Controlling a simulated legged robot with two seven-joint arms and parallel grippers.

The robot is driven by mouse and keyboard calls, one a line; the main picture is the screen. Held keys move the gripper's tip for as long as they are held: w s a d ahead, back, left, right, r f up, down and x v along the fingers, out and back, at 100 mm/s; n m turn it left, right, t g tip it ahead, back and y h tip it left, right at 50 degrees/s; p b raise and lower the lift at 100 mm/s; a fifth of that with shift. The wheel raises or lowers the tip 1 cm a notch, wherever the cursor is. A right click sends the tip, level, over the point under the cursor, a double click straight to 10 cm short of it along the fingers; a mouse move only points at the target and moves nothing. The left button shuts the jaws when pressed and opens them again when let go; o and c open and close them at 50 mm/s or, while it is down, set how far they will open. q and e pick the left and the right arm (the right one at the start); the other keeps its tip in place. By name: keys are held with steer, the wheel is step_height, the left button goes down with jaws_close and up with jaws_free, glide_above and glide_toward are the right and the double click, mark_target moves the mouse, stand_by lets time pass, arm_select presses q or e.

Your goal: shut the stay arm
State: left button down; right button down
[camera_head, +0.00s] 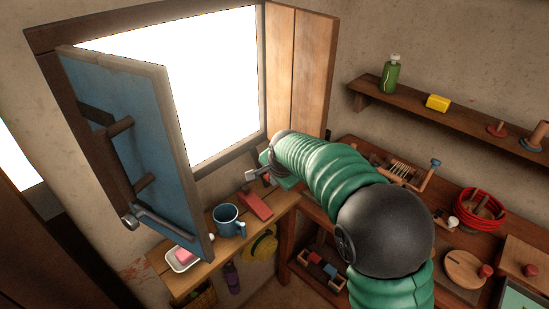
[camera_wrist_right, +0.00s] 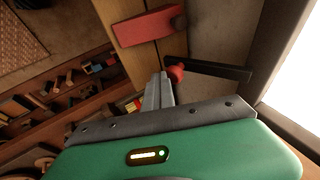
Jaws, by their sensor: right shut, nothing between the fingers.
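The stay arm (camera_wrist_right: 215,69) looks to be the dark flat bar with a red ball knob (camera_wrist_right: 175,72) at one end, lying along the wall by the window frame in the right wrist view. In the head view my arm and gripper make it hard to pick out. My right gripper (camera_wrist_right: 161,76) is shut and empty, its fingertips close beside the red knob; I cannot tell whether they touch. In the head view the right gripper (camera_head: 250,175) is just below the window's lower right corner. My left gripper is not in view.
A blue shutter (camera_head: 140,140) stands swung into the room. The ledge below holds a red wedge-like block (camera_head: 255,205), a blue mug (camera_head: 228,220) and a white dish (camera_head: 181,260). A wooden shutter panel (camera_head: 312,75) stands right of the window. A cluttered bench (camera_head: 440,215) is at the right.

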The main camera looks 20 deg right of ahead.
mark_target(267, 185)
steer(key=f+b, duration=0.1)
steer(key=w+f+t+b, duration=0.1)
steer(key=b, duration=0.1)
steer(key=f+t+b, duration=0.1)
steer(key=f+b, duration=0.1)
steer(key=shift+w+d+m+y, duration=0.2)
steer(key=shift+w+m+y, duration=0.1)
steer(key=shift+w+y, duration=0.1)
steer(key=t+b, duration=0.1)
steer(key=a+b, duration=0.1)
steer(key=shift+w+a+f+t+b, duration=0.1)
steer(key=shift+w+a+t+b, duration=0.1)
steer(key=shift+w+t+b, duration=0.15)
steer(key=shift+w+a+f+b, duration=0.1)
steer(key=shift+w+f+b, duration=0.05)
steer(key=shift+w+b, duration=0.2)
steer(key=shift+w, duration=0.15)
steer(key=shift+f, duration=0.1)
